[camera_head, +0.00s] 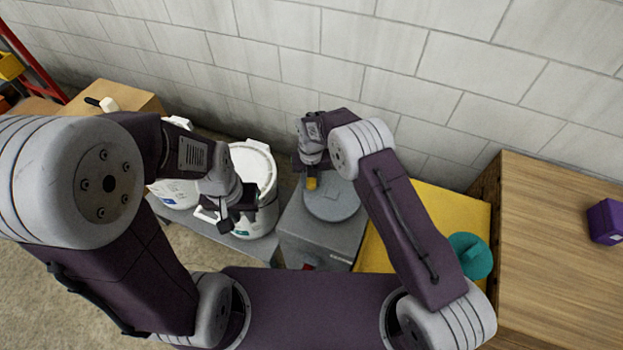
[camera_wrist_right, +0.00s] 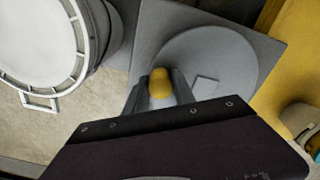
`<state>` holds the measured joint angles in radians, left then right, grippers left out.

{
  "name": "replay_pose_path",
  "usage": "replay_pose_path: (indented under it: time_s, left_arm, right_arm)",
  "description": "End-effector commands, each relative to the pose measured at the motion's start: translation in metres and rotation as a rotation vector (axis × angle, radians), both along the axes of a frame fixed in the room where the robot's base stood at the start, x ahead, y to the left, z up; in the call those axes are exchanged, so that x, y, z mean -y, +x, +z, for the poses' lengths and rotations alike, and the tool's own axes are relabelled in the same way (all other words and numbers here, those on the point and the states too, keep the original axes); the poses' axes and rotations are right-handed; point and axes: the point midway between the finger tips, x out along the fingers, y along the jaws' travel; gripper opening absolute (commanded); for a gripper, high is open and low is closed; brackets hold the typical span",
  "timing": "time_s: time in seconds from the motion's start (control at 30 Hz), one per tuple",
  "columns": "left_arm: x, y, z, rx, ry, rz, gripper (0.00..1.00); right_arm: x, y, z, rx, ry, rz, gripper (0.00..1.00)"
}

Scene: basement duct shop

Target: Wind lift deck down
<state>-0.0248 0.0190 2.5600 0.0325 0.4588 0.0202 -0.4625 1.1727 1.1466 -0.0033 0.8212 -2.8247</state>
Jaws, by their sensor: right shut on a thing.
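A grey box (camera_head: 310,234) stands by the wall with a round grey disc (camera_head: 345,200) on its top, the winding wheel. A yellow knob (camera_wrist_right: 161,84) sticks up near the disc's edge. My right gripper (camera_head: 311,180) is shut on this knob; in the right wrist view its fingers (camera_wrist_right: 160,92) are on either side of it. A flat yellow surface (camera_head: 428,195), apparently the lift deck, lies right of the box; its height is hard to tell. My left gripper (camera_head: 232,208) hangs in front of a white bucket; its finger gap is unclear.
White buckets (camera_head: 256,163) stand on a grey surface left of the box. A teal object (camera_head: 470,256) is at the yellow surface's right edge. A wooden bench (camera_head: 560,210) with a purple block (camera_head: 606,221) stands at right. A block wall closes off the back.

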Motion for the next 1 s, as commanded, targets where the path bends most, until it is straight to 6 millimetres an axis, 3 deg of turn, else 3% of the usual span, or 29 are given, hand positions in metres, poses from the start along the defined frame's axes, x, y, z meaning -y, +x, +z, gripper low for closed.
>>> replay_pose_path:
  time_s: [0.27,0.3,0.37,0.67,0.77,1.0]
  left_arm:
    - [0.000,0.000,0.000,0.000,0.000,0.000,0.24]
    - [0.000,0.000,0.000,0.000,0.000,0.000,0.24]
    - [0.000,0.000,0.000,0.000,0.000,0.000,0.24]
    - [0.000,0.000,0.000,0.000,0.000,0.000,0.24]
    - [0.000,0.000,0.001,0.000,0.000,0.000,0.24]
    - [0.000,0.000,0.003,0.000,0.000,0.000,0.24]
  right_arm:
    - [0.000,-0.002,-0.001,-0.005,-0.002,0.003,0.00]
    - [0.000,-0.002,-0.001,-0.005,-0.002,0.003,0.41]
    - [0.000,-0.002,-0.001,-0.005,-0.002,0.003,0.52]
    - [0.000,-0.001,0.001,-0.002,-0.001,0.001,0.52]
    - [-0.001,0.000,0.015,0.001,0.000,0.001,0.52]
    - [-0.001,-0.001,0.068,0.000,0.000,0.002,0.52]
